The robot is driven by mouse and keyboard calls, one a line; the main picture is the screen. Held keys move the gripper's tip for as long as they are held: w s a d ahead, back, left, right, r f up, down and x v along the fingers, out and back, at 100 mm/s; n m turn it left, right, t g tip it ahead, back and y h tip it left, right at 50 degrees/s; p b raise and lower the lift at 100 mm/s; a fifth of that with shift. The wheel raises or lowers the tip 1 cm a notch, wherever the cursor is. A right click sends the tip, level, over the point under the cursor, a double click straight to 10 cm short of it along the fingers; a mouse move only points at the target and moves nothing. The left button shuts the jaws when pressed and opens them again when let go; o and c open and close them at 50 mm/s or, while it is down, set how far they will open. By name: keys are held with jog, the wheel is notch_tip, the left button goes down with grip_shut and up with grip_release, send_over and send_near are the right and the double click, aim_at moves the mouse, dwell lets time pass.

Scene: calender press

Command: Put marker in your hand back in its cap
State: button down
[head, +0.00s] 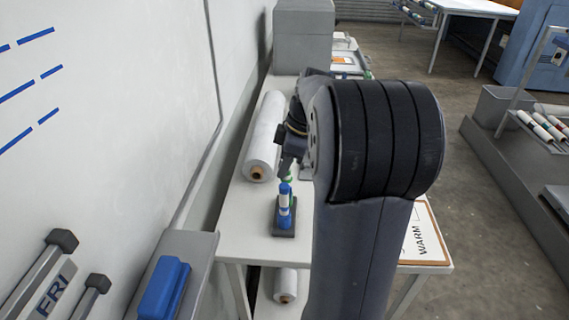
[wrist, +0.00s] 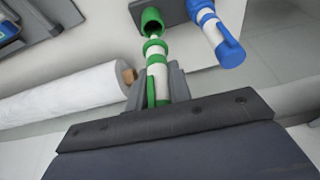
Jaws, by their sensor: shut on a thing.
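My gripper (wrist: 157,88) is shut on a green-and-white marker (wrist: 155,70) in the wrist view. The marker's narrow end points at the open mouth of a green cap (wrist: 152,17), which sits in a dark holder (wrist: 175,10). The tip is very close to the mouth; I cannot tell whether it is just inside. A blue-and-white marker (wrist: 210,28) stands in the same holder, right of the green cap. In the head view the blue marker (head: 285,205) stands on the dark holder (head: 284,232), and my arm mostly hides the gripper and green marker.
A white roll (head: 265,138) lies on the white table (head: 248,215), left of the gripper. A sign reading WARM (head: 425,240) lies at the table's right side. A whiteboard wall (head: 110,120) runs along the left. Another roll (head: 285,286) lies below the tabletop.

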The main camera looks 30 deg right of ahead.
jog(key=shift+f+b, duration=1.65)
jog(key=shift+f, duration=0.55)
jog(key=c, duration=1.2)
grip_release()
jog(key=v, duration=1)
jog(key=shift+r, duration=0.4)
jog(key=x, duration=1.1)
jog(key=shift+s+d, duration=0.1)
jog(key=shift+r, duration=0.45)
jog(key=shift+r, duration=0.1)
